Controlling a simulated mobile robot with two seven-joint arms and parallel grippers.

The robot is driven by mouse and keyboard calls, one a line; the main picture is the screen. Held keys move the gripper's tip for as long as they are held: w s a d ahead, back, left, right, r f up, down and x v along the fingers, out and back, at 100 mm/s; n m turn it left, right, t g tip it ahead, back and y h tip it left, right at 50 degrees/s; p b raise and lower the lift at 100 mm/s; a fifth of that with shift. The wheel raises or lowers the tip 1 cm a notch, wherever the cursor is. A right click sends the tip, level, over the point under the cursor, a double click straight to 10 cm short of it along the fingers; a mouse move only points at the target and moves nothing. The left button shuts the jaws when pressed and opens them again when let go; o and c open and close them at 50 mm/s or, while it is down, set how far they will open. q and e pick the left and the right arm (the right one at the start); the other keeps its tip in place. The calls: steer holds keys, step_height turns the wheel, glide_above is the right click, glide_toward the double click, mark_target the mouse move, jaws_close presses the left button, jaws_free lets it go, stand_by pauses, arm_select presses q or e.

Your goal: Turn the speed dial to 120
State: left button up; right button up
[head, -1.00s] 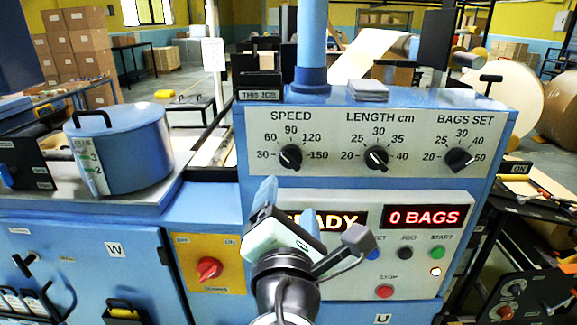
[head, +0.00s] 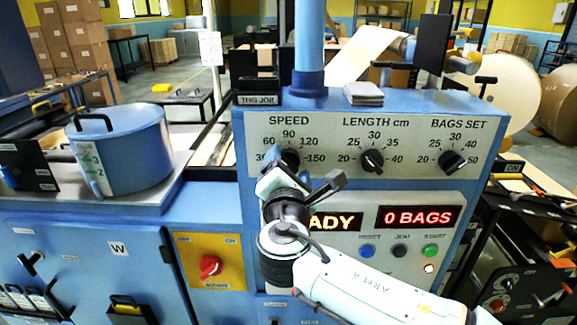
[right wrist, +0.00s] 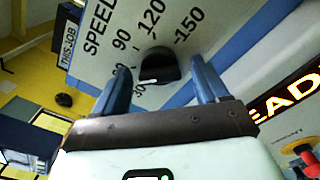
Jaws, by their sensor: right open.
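The speed dial (head: 289,158) is a black knob on the grey panel under SPEED, at the left of three dials. In the head view my right gripper partly covers it and the low end of its scale. In the right wrist view the dial (right wrist: 160,66) shows between the blue fingers, with its white mark on the side of the low numbers; 90, 120 and 150 are readable. My right gripper (head: 281,174) is open, its fingers on either side of the dial in the wrist view. I cannot tell whether they touch it. My left gripper is not in view.
The length dial (head: 372,161) and bags set dial (head: 453,161) sit to the right. Below are the READY display, partly hidden by my arm, the 0 BAGS display (head: 418,217) and several buttons. A blue glue pot (head: 130,150) stands at the left.

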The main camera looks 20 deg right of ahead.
steer(key=shift+c, duration=0.3)
steer(key=c, duration=1)
